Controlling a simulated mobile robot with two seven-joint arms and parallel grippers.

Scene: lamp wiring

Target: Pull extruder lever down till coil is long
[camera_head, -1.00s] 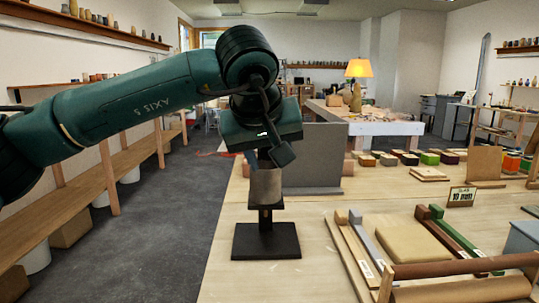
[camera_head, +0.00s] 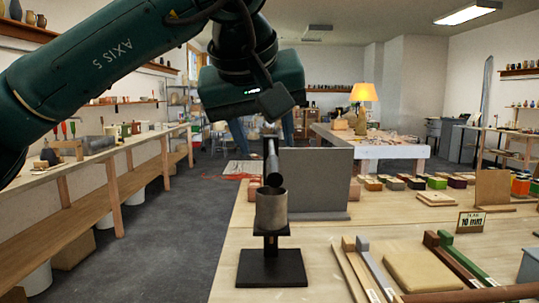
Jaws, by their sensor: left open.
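The extruder appears to be the dark upright assembly at the near left of the table. It has a black base plate (camera_head: 272,268), a short post and a grey-brown cylinder (camera_head: 271,211) on top. A dark slanted tube (camera_head: 272,163) rises just behind and above the cylinder; I cannot tell whether it is the lever. No coil can be made out. My left gripper (camera_head: 263,132) hangs from the green wrist above the cylinder, pointing down, its bluish fingers apart on either side of the tube's upper end. It appears empty. My right gripper is not in view.
A grey upright panel (camera_head: 316,183) stands close behind and right of the stand. Several small blocks line the back. The floor left of the table is clear.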

